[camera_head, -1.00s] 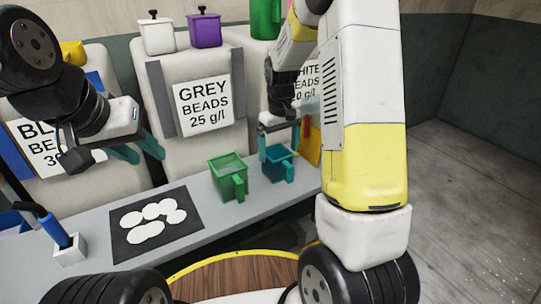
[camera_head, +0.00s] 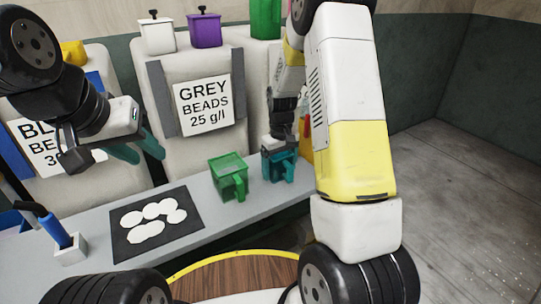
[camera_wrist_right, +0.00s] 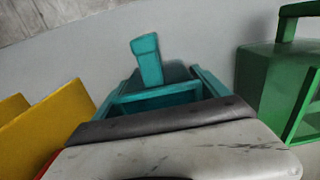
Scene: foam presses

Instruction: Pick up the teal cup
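The teal cup (camera_head: 279,171) stands on the grey bench, right of the green cup. In the right wrist view its handle (camera_wrist_right: 148,62) points up the picture, with part of the cup behind my gripper body. My right gripper (camera_head: 278,163) is down at the teal cup from above. Its teal fingers look spread, one on each side of the cup. Their similar colour hides whether they touch it. My left gripper (camera_head: 138,152) is open and empty, above the bench at the left.
The green cup (camera_head: 228,178) stands close left of the teal cup and shows at the right in the wrist view. A yellow object (camera_wrist_right: 45,125) is on its other side. A black mat (camera_head: 125,240) with white discs lies further left. Bead containers line the back.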

